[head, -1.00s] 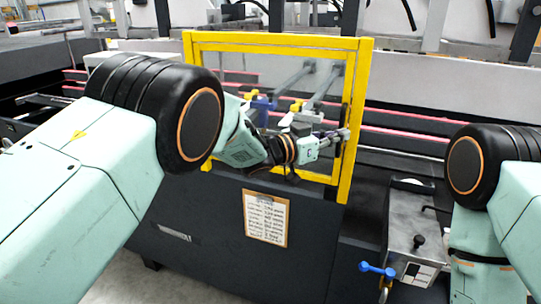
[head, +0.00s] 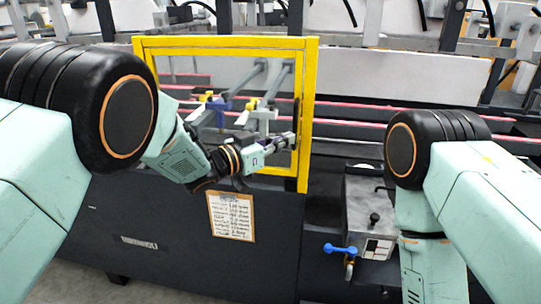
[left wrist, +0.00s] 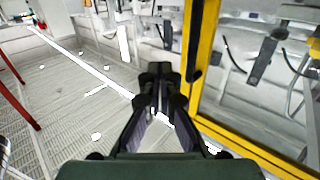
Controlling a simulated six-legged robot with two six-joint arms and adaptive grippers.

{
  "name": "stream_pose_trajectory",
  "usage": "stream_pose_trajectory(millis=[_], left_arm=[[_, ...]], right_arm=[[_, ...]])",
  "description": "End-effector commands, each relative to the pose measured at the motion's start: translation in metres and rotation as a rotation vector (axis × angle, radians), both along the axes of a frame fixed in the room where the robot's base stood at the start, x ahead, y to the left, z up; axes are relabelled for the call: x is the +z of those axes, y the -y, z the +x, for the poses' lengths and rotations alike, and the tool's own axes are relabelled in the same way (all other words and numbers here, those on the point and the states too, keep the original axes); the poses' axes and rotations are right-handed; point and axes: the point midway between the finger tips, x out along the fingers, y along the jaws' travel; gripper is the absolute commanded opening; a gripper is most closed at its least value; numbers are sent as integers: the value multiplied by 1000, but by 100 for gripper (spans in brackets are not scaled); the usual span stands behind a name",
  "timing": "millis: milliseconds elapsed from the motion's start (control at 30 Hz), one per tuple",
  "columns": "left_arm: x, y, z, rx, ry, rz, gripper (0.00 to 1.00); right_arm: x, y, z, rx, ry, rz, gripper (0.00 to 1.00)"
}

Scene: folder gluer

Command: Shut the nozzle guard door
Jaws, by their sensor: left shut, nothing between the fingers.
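The nozzle guard door (head: 308,110) has a yellow frame and a clear panel. Its right side looks nearer to me than its left, so it seems to stand ajar; the exact gap is hard to tell. A dark handle (head: 296,115) sits on its right upright. My left gripper (head: 291,140) is shut and empty close to that upright. In the left wrist view, the shut fingers (left wrist: 160,75) are just left of the yellow upright (left wrist: 204,50) and its black handle (left wrist: 193,77). Contact cannot be told. My right gripper is out of view.
Nozzle fittings with blue and white parts (head: 240,115) show through the panel. A clipboard sheet (head: 231,215) hangs on the dark machine front (head: 150,215). A grey box (head: 366,215) with a blue-handled valve (head: 341,249) is right of the door. Open floor (left wrist: 60,90) shows in the wrist view.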

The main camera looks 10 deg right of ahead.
Motion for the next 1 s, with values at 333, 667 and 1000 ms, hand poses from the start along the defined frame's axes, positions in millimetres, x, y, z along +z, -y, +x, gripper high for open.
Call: stream_pose_trajectory(millis=[333, 667, 1000], left_arm=[[1, -21, -40, 0, 0, 1, 0], [1, -35, -65, -1, 2, 1, 0], [-104, -122, -68, 334, -159, 262, 0]], right_arm=[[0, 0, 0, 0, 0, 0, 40], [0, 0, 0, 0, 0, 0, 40], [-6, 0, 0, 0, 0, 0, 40]])
